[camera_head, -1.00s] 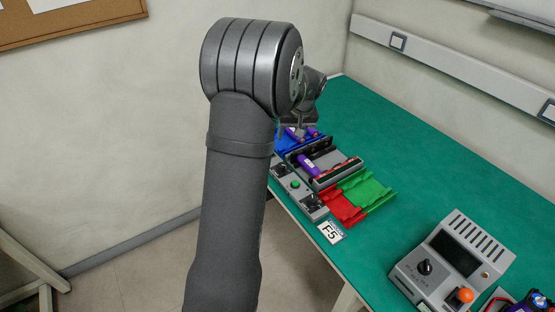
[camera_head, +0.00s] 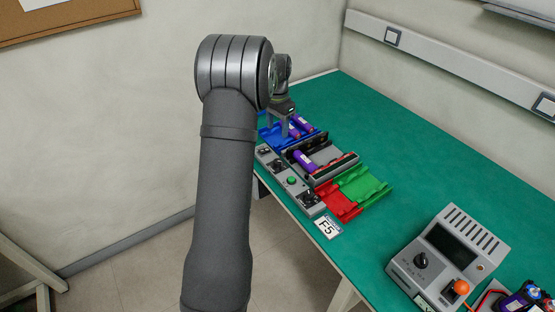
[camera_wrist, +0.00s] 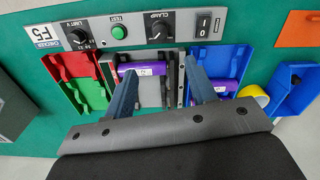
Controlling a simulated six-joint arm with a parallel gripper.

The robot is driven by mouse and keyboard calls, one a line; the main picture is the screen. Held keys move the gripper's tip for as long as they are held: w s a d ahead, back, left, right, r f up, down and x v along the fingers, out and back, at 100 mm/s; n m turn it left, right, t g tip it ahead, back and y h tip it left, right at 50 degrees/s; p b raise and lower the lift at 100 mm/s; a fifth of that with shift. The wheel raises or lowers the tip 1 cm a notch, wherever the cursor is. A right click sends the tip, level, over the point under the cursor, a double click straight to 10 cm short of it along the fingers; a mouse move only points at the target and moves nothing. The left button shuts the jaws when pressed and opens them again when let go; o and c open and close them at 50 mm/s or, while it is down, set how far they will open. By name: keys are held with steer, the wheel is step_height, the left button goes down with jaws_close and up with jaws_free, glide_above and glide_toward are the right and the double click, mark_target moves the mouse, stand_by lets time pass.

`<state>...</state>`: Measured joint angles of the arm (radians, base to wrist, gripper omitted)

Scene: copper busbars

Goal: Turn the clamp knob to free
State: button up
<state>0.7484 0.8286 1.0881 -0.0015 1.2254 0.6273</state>
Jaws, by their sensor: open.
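The clamp knob (camera_wrist: 157,28) is a round black knob on the grey control panel (camera_wrist: 137,31), under the label CLAMP, in the wrist view. In the head view the clamp knob (camera_head: 278,166) is small; its setting is too small to read. My gripper (camera_wrist: 162,68) is open, its two blue-grey fingers spread with nothing held. The fingers point towards the panel and stand apart from the knob. In the head view my gripper (camera_head: 281,125) hangs above the blue tray (camera_head: 272,138). A purple cell (camera_wrist: 143,69) lies in the grey cradle between the fingers in the wrist view.
Beside the clamp knob are a green TEST button (camera_wrist: 119,32) and a black rocker switch (camera_wrist: 203,23). Red (camera_head: 340,205) and green (camera_head: 364,187) trays lie beside the cradle. Another purple cell (camera_head: 303,122) lies in the blue tray.

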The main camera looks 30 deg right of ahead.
mark_target(277, 161)
step_height(277, 161, down, 15)
steer(key=shift+f, duration=0.2)
stand_by(0.3)
steer(key=c, duration=1)
